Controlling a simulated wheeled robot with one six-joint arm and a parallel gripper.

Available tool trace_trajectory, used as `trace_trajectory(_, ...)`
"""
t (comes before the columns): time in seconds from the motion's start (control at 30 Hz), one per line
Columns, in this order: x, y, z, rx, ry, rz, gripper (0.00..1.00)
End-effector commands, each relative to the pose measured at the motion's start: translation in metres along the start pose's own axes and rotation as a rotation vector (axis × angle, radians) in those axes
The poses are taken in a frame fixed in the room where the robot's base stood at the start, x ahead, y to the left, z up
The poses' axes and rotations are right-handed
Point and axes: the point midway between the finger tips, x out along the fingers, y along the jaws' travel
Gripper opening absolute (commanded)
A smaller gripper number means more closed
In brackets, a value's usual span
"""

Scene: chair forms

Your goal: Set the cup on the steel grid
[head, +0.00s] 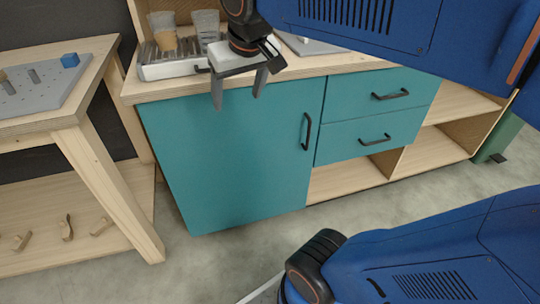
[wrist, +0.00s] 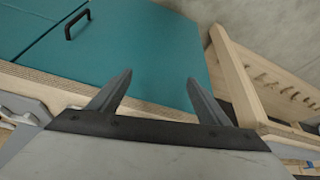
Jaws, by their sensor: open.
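The steel grid (head: 183,45) is a slatted top on a pale, low box at the back left of the wooden counter. A cup (head: 162,22), grey above and tan below, stands at the grid's left part. A second grey cup (head: 206,22) stands to its right. I cannot tell exactly where their bases rest. My gripper (head: 238,98) is open and empty, its fingers pointing down in front of the counter's front edge, right of and below the grid. The wrist view shows both fingers (wrist: 158,78) apart with nothing between them; no cup or grid is recognisable there.
The counter (head: 300,68) has a teal door (head: 230,150) with a black handle and two teal drawers (head: 375,95). A wooden table (head: 85,115) at left carries a grey pegboard (head: 45,90) and blue block (head: 69,60). A grey plate (head: 308,45) lies behind my gripper.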

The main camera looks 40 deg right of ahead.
Motion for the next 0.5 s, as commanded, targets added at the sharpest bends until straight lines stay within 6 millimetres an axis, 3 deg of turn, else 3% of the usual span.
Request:
trace_trajectory(0.03, 0.011, 0.005, 0.028, -0.007, -0.006, -0.005, 0.71)
trace_trajectory(0.2, 0.047, 0.011, 0.104, -0.038, -0.021, -0.03, 0.71)
trace_trajectory(0.33, 0.068, 0.013, 0.144, -0.052, -0.028, -0.043, 0.71)
trace_trajectory(0.5, 0.081, 0.013, 0.166, -0.061, -0.03, -0.049, 0.71)
